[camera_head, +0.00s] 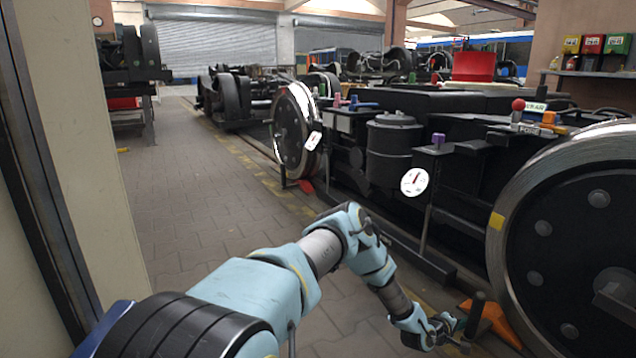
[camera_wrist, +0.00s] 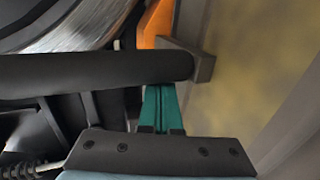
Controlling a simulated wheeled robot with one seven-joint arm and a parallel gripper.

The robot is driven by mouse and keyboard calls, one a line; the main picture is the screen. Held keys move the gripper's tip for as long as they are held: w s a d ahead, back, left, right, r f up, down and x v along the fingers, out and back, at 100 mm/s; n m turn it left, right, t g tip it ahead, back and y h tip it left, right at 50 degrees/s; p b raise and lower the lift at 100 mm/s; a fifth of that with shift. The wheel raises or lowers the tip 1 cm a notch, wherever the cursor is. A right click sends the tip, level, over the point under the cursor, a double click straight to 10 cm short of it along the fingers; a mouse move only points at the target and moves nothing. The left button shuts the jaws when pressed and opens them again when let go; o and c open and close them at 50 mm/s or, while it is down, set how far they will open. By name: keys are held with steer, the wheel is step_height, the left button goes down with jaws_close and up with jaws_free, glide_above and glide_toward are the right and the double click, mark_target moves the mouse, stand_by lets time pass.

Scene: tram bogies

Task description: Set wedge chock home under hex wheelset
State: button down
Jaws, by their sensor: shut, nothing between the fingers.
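An orange wedge chock (camera_head: 495,322) lies on the floor by the foot of the large near wheel (camera_head: 566,235) at the right. I cannot tell how tightly it sits against the tread. A dark upright handle (camera_head: 475,315) stands at its near side. My gripper (camera_head: 448,325) is low, just left of the handle. In the wrist view, the shut teal fingers (camera_wrist: 162,105) end at the dark handle bar (camera_wrist: 90,74), which crosses the picture and covers their tips. Contact is unclear. Part of the orange chock (camera_wrist: 155,24) shows beyond, with the wheel rim (camera_wrist: 72,26) at upper left.
The black bogie frame (camera_head: 450,180) runs along the right. A farther wheel (camera_head: 296,130) has a red chock (camera_head: 305,186) at its foot. A white round gauge (camera_head: 414,182) hangs on the frame side. The paved aisle (camera_head: 195,190) is clear; a pale post (camera_head: 75,150) stands close at left.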

steer(key=shift+s+d, duration=0.3)
steer(key=shift+s, duration=0.3)
steer(key=shift+s+d, duration=0.3)
steer(key=shift+s, duration=0.25)
steer(key=shift+s+d+p, duration=0.35)
steer(key=shift+s+d, duration=0.1)
steer(key=shift+s, duration=0.3)
steer(key=shift+w, duration=0.1)
stand_by(0.3)
steer(key=shift+w+a+b, duration=0.4)
steer(key=shift+w+a, duration=0.05)
steer(key=shift+w, duration=0.3)
steer(key=shift+w+a+b, duration=0.35)
steer(key=shift+w+a, duration=0.05)
steer(key=shift+w, duration=0.35)
steer(key=shift+w+a+b, duration=0.4)
steer(key=shift+w+a, duration=0.05)
steer(key=shift+w, duration=0.3)
steer(key=p+v, duration=0.3)
steer(key=r+p+v, duration=0.1)
steer(key=p+v, duration=0.2)
steer(key=v, duration=0.1)
steer(key=shift+w+d+r, duration=0.2)
steer(key=shift+d, duration=0.05)
steer(key=shift+s+a+r, duration=0.1)
steer(key=shift+s+a, duration=0.2)
steer(key=shift+a, duration=0.2)
